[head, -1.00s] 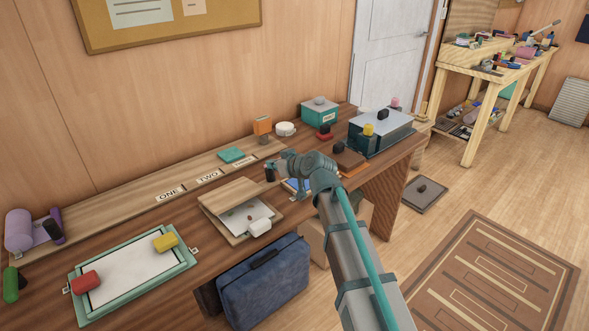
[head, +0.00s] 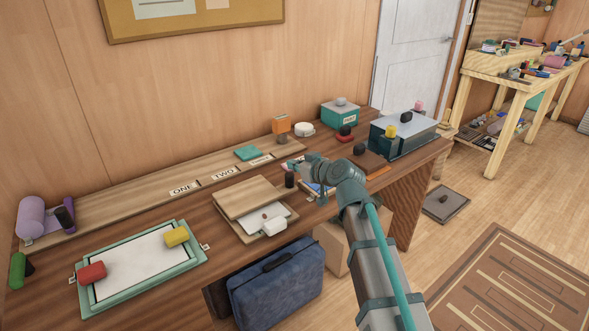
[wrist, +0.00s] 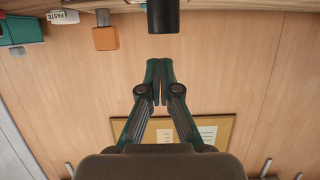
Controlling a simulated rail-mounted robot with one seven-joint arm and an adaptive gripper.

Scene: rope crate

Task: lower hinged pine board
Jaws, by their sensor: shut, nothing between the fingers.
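The hinged pine board (head: 248,197) is raised at a tilt over a pine base (head: 239,231) on the brown bench. A white sheet (head: 261,216) with small dark marks and a white block (head: 274,226) lie at the open front side. My gripper (head: 290,164) is to the right of the board and apart from it, above the bench. In the wrist view my gripper (wrist: 159,84) is shut with its fingertips together and empty. A black cylinder (wrist: 163,16) is just beyond the fingertips; it also stands right of the board in the head view (head: 290,180).
A green-framed tray (head: 198,256) with red and yellow blocks is at left. A labelled wooden shelf strip (head: 110,210) runs along the wall. An orange block (head: 281,125) and a grey-topped box (head: 404,133) stand farther right. A blue case (head: 277,287) stands below the bench edge.

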